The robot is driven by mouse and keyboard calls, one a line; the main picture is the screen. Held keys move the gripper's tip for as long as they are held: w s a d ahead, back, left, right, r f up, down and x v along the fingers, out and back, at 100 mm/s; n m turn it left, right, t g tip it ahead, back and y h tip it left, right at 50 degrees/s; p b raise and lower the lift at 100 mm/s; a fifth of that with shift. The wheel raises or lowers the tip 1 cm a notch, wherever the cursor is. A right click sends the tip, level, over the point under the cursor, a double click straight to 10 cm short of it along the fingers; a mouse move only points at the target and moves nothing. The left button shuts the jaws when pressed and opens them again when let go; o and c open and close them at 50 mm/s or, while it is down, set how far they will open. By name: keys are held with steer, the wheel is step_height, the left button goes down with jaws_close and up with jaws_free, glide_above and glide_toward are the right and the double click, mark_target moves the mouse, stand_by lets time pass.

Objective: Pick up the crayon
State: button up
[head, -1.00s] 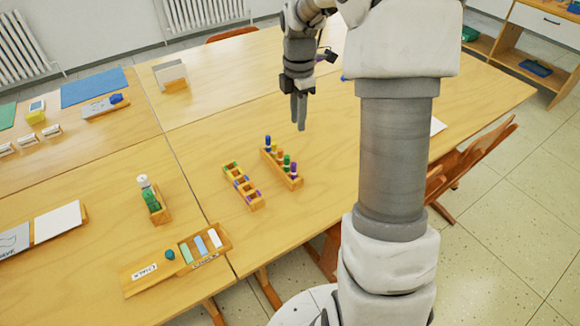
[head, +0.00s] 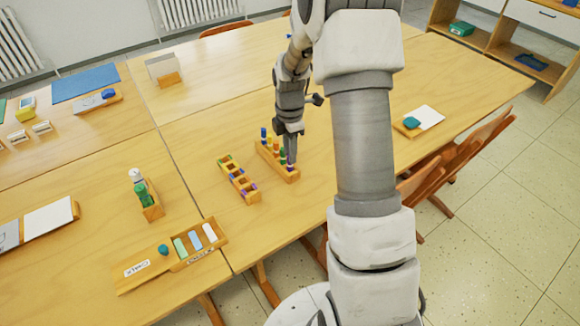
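A wooden rack (head: 290,177) on the table holds several upright coloured crayons in a row. The blue crayon (head: 263,134) is at its far left end, and the green crayon (head: 282,153) is nearer the right end. The purple crayon (head: 291,165) is at the near right end. My gripper (head: 290,158) points down over this right end, with its fingertips at the purple crayon. The fingers overlap in this view, so I cannot tell whether they are open or touching the crayon.
A second wooden rack (head: 253,196) with coloured slots lies just left. A chalk box (head: 213,246) and a holder with a green bottle (head: 143,195) stand farther left. A whiteboard tray (head: 426,117) lies right of my arm. Chairs (head: 460,160) line the right table edge.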

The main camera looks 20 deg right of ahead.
steer(key=shift+f, duration=0.7)
jaws_close()
steer(key=shift+r, duration=0.1)
